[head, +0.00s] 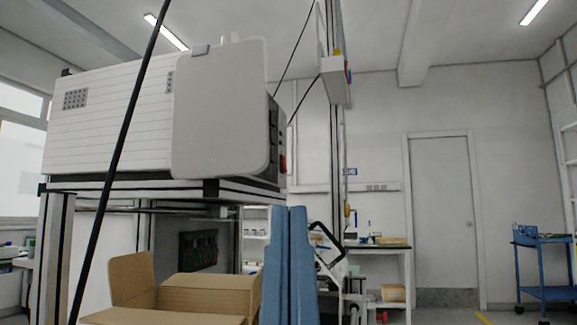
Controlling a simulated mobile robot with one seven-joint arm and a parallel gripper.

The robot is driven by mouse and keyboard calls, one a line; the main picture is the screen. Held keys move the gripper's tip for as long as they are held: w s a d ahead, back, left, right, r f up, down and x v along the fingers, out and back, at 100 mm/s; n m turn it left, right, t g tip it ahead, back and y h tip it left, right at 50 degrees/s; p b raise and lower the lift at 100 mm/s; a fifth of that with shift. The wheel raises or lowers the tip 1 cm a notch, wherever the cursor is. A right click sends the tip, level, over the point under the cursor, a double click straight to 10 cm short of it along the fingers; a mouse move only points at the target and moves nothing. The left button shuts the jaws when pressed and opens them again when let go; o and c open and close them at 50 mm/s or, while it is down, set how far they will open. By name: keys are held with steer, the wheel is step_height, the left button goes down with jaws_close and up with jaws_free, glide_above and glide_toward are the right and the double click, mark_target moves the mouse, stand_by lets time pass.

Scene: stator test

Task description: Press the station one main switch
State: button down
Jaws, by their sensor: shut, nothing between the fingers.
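A white box-shaped machine (110,110) with a panel cover (219,110) stands on a raised bench at the left. On its narrow right-hand side, seen edge-on, is a small red part (283,163) that looks like a switch. I cannot read a label there, so I cannot tell whether it is the station one main switch. Two upright blue bars, close together at the bottom centre, appear to be the fingers of my gripper (290,212). They are shut and hold nothing. In the picture they are below the red part, clearly apart from it.
An open cardboard box (205,295) is at the lower left, beside the blue fingers. A black cable (118,155) crosses the left side. A workbench (378,246) stands behind on the right, near a closed door (443,210). A blue trolley (543,262) is at the far right.

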steer(key=shift+a, duration=0.25)
